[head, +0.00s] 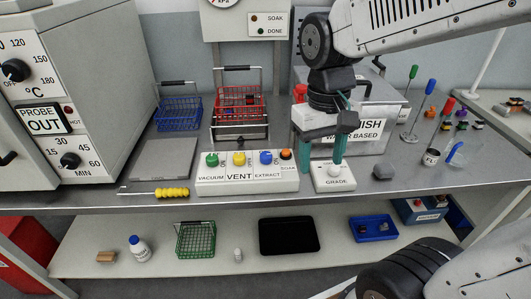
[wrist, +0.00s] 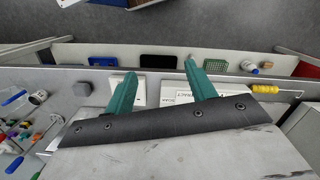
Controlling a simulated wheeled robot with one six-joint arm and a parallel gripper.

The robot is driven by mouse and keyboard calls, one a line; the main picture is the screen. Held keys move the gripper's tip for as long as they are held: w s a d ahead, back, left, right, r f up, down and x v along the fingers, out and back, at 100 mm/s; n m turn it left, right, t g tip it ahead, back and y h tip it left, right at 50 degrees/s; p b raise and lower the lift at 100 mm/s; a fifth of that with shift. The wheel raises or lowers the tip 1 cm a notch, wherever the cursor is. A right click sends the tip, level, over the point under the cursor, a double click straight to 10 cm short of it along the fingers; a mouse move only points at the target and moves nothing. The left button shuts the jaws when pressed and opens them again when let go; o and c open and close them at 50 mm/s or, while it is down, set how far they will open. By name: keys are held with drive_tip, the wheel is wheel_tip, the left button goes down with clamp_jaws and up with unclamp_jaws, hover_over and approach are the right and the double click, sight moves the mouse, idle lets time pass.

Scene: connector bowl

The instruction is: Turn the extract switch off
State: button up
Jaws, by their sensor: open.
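The extract switch (head: 266,157) is a blue knob on a white control panel (head: 205,187), above the label EXTRACT. Whether it is on or off cannot be told. My gripper (head: 322,164) has two green fingers, open and empty. It points down, to the right of the panel, by the white GRADE box (head: 333,184). In the wrist view my gripper (wrist: 160,69) is spread apart. Part of the panel (wrist: 178,98) shows between the fingers there, and the right finger hides the rest near it. The blue knob is not clear in that view.
A green knob (head: 212,159), a yellow knob (head: 239,158) and an orange one (head: 286,154) share the panel. A red basket (head: 238,103) stands behind it. A metal box (head: 377,118) stands behind my gripper. A yellow-handled screwdriver (head: 172,192) lies left, near the bench edge.

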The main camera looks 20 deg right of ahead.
sight(265, 153)
drive_tip(key=w+f+m, duration=0.2)
drive_tip(key=w, duration=0.5)
drive_tip(key=w+a+f+m, duration=0.1)
drive_tip(key=w+f+m, duration=0.2)
drive_tip(key=w, duration=0.5)
drive_tip(key=w+a+f+m, duration=0.1)
drive_tip(key=w+f+m, duration=0.1)
drive_tip(key=w, duration=0.5)
drive_tip(key=shift+w+a+f+m+t, duration=0.15)
drive_tip(key=shift+w+f+m+t, duration=0.2)
drive_tip(key=shift+f, duration=0.35)
drive_tip(key=shift+m, duration=0.25)
wheel_tip(265, 153, down, 8)
drive_tip(key=shift+w+r, duration=0.1)
drive_tip(key=shift+w, duration=0.05)
drive_tip(key=c, duration=1)
drive_tip(key=shift+o, duration=0.2)
